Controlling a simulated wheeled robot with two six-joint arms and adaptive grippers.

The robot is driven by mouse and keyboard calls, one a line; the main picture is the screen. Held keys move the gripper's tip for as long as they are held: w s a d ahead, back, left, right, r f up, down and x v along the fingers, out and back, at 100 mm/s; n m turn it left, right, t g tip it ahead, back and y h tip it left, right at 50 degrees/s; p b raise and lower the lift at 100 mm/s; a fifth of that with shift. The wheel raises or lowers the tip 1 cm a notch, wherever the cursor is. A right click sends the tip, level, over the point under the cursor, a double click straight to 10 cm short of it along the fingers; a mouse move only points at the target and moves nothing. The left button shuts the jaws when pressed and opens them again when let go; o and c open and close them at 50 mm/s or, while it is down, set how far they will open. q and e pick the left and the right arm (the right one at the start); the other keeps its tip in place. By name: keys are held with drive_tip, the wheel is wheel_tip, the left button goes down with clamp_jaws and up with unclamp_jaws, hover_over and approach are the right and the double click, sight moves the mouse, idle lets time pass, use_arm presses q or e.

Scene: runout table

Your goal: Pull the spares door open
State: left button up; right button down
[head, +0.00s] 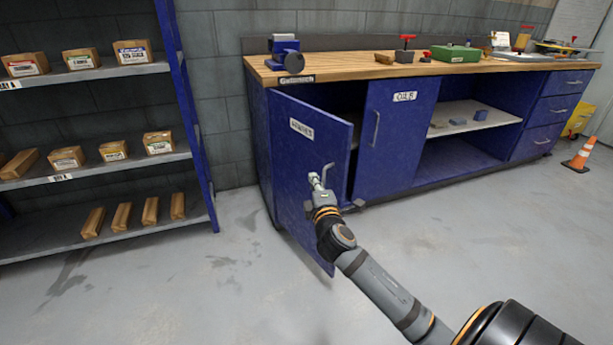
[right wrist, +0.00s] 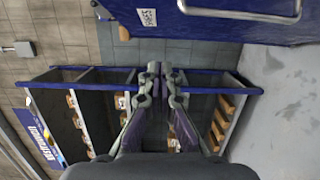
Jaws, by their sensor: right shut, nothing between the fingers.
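The spares door (head: 300,170) is the blue left door of the workbench cabinet, with a white label. It stands partly open, swung out from the cabinet front, with a dark gap behind its free edge. Its grey bar handle (head: 328,171) is near that edge, partly hidden by my right gripper (head: 316,181). In the right wrist view the door (right wrist: 200,24) and handle (right wrist: 242,15) are at the top, away from the fingertips. My right gripper (right wrist: 162,72) is shut and empty, in front of the door's outer face. My left gripper is not in view.
A shelf rack (head: 95,162) with boxes stands at the left. A second blue door (head: 397,135) is closed beside the opening, with an open shelf bay to its right. The wooden benchtop (head: 345,68) carries tools. The grey floor (head: 215,285) in front is clear. An orange cone (head: 580,156) stands far right.

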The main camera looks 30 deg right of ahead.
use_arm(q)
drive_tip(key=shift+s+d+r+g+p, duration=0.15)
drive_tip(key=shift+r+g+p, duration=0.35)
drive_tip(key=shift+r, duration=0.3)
use_arm(e)
drive_tip(key=s, duration=0.6)
drive_tip(key=shift+s+f, duration=0.35)
drive_tip(key=shift+s, duration=0.05)
drive_tip(key=shift+a, duration=0.15)
